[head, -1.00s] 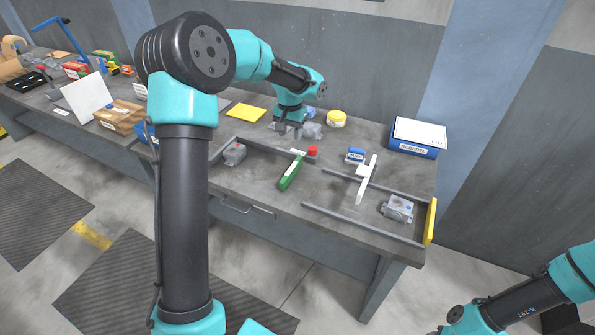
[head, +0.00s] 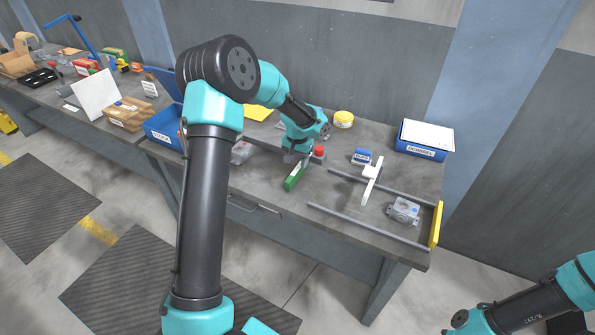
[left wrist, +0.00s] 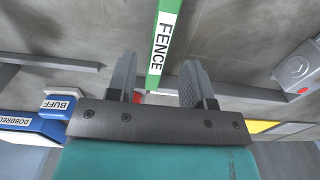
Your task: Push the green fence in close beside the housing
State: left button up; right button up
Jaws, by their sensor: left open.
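The green fence (head: 293,178) is a narrow bar with a white end label, standing on the bench. In the left wrist view the fence (left wrist: 165,25) shows its FENCE label between the fingers. My left gripper (head: 294,160) is at the fence's far, labelled end; its open fingers (left wrist: 157,65) lie either side of the bar, with gaps visible. A grey housing (head: 241,152) with a red spot sits left of the fence, partly hidden by my arm; it also shows at the right of the left wrist view (left wrist: 297,70). Clear bench lies between them. My right gripper is out of view.
A red knob (head: 319,152) stands just right of my gripper. A second grey casting (head: 404,210) lies between rails by a yellow end stop (head: 436,224). A white cross-piece (head: 372,182) and a blue BUFF block (head: 361,156) stand right of the fence.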

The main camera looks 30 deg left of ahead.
aim_at(297, 168)
pick_arm(q)
notch_tip(297, 168, down, 6)
jog(key=shift+r, duration=0.15)
jog(key=shift+c, duration=0.2)
grip_shut()
dwell(0.4)
